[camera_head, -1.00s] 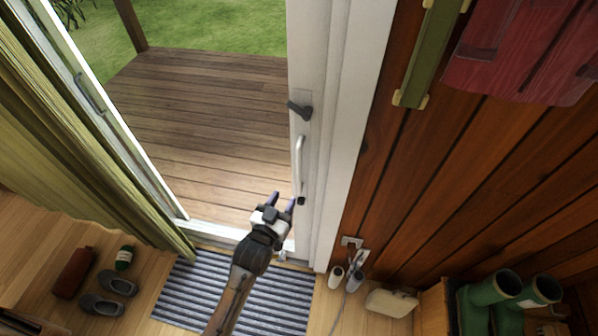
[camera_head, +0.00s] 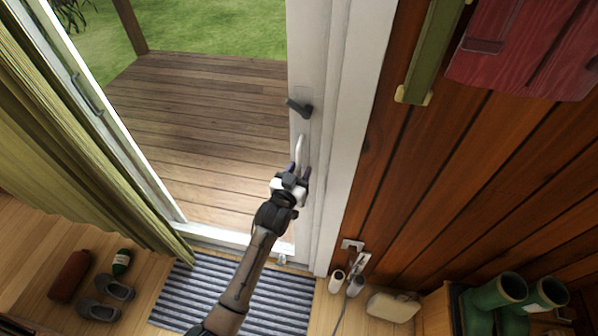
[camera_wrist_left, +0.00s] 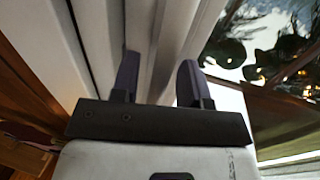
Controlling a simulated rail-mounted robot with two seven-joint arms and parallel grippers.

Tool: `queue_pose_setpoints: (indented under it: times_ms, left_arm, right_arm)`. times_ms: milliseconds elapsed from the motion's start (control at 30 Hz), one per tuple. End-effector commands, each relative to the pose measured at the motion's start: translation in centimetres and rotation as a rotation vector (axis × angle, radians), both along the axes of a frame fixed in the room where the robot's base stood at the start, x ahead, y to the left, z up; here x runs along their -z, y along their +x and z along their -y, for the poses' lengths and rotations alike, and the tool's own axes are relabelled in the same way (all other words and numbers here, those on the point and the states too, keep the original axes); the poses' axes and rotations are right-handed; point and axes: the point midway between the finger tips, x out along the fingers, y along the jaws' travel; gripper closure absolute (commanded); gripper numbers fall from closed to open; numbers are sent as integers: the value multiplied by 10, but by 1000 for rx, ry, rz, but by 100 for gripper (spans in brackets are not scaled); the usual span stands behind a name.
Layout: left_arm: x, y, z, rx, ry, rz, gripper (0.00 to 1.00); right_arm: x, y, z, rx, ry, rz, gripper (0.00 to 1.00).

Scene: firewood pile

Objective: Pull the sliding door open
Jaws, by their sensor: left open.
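The sliding door (camera_head: 308,60) has a white frame, with green grass and a wooden deck visible to its left. A pale upright bar handle (camera_head: 301,146) is on the frame, below a dark lever (camera_head: 299,107). My left gripper (camera_head: 299,172) is open, with its dark fingertips at the lower part of the handle. The gripper hides the handle's lower end, and I cannot tell if they touch. In the left wrist view both fingers (camera_wrist_left: 160,75) stand apart in front of pale frame surfaces. My right gripper is out of view.
A green curtain (camera_head: 90,150) hangs at left beside another white frame with a grey handle (camera_head: 88,95). A striped mat (camera_head: 262,292) lies below. Shoes (camera_head: 108,292) and bottles are at lower left. Green boots (camera_head: 500,297) and a beige case (camera_head: 393,306) are at lower right.

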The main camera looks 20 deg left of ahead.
Motion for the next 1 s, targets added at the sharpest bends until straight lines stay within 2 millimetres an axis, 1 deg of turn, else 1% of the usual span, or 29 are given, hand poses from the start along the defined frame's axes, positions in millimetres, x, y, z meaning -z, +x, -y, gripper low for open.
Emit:
queue_pose_setpoints:
  times_ms: [133,167,567,1000]
  left_arm:
    - [0,0,0,0,0,0,59]
    - [0,0,0,0,0,0,61]
    - [0,0,0,0,0,0,99]
    - [0,0,-2,3,1,0,100]
  right_arm:
    - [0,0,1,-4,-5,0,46]
    - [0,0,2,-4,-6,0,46]
    - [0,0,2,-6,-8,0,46]
    - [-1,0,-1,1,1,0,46]
